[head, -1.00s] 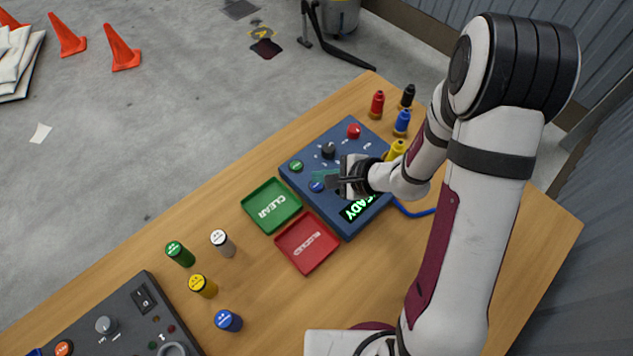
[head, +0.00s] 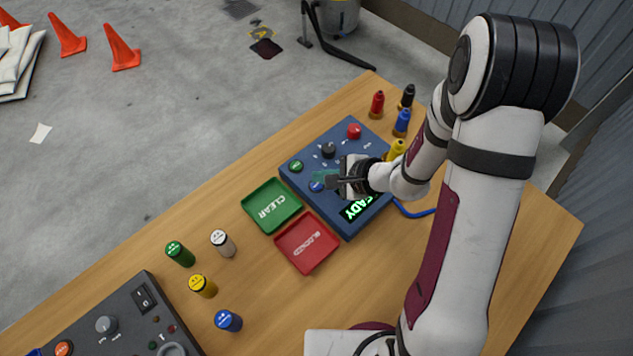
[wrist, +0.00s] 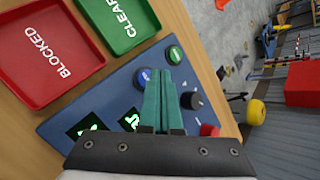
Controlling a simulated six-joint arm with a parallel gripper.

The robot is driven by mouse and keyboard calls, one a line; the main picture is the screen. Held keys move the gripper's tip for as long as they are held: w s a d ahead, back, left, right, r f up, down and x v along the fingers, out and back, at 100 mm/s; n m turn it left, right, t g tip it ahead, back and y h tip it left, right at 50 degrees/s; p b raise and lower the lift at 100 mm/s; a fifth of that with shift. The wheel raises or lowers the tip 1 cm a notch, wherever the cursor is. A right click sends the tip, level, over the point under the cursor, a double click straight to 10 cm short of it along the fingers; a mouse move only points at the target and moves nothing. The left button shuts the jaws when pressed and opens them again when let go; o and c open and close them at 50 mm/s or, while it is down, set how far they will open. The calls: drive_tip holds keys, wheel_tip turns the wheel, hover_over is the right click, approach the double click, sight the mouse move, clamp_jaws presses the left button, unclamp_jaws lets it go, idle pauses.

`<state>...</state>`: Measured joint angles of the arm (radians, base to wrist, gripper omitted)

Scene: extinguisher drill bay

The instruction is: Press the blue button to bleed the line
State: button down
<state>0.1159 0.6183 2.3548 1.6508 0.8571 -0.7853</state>
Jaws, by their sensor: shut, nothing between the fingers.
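The blue button (head: 317,186) is on the blue control box (head: 345,220), near the box's left side. In the wrist view the blue button (wrist: 145,77) shows just left of the fingertips, close to the green button (wrist: 174,55). My gripper (head: 328,180) is shut and empty, with its teal fingers (wrist: 163,90) together over the box. The fingertips are beside or above the blue button; I cannot tell whether they touch it.
A black knob (head: 328,150) and red button (head: 354,131) share the box. A green CLEAR tray (head: 271,226) and red BLOCKED tray (head: 329,262) lie before it. Several bottles stand behind it. Several cylinders and a grey panel (head: 125,305) are at the lower left.

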sight(322, 187)
drive_tip(key=shift+f, duration=0.1)
drive_tip(key=shift+f, duration=0.3)
drive_tip(key=shift+f, duration=0.45)
idle(0.5)
drive_tip(key=shift+r, duration=0.9)
drive_tip(key=shift+r, duration=0.1)
drive_tip(key=shift+r, duration=2.4)
